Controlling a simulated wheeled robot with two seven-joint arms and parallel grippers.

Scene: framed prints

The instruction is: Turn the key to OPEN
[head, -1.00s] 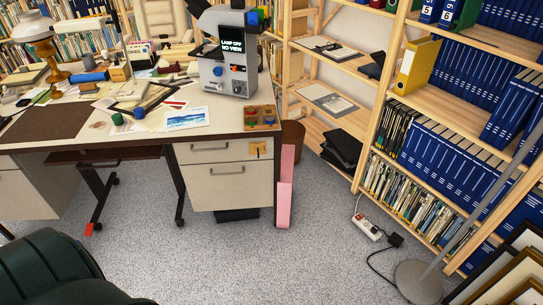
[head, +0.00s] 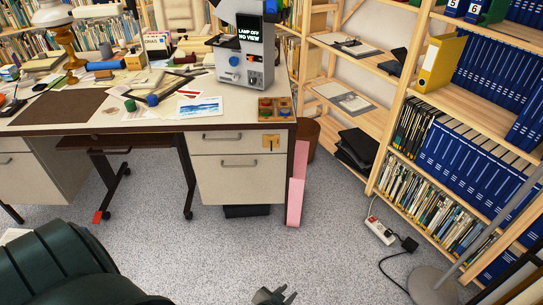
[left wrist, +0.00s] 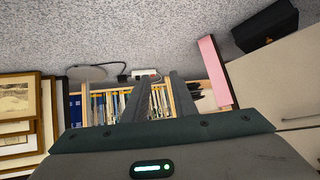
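A small orange-yellow key fitting (head: 270,143) is on the right end of the desk's upper drawer (head: 225,140). It is too small to read any OPEN mark or the key's angle. My left gripper (head: 273,296) shows only by its tips at the bottom edge of the head view, well below and in front of the drawer. In the left wrist view its two fingers (left wrist: 160,98) stand apart with nothing between them. The key is not visible in that view. My right gripper is in neither view.
A pink panel (head: 297,185) stands by the desk's right leg. A white power strip (head: 380,230) with a black cable lies on the carpet by the bookshelf (head: 445,100). Carpet in front of the drawers (head: 235,245) is clear.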

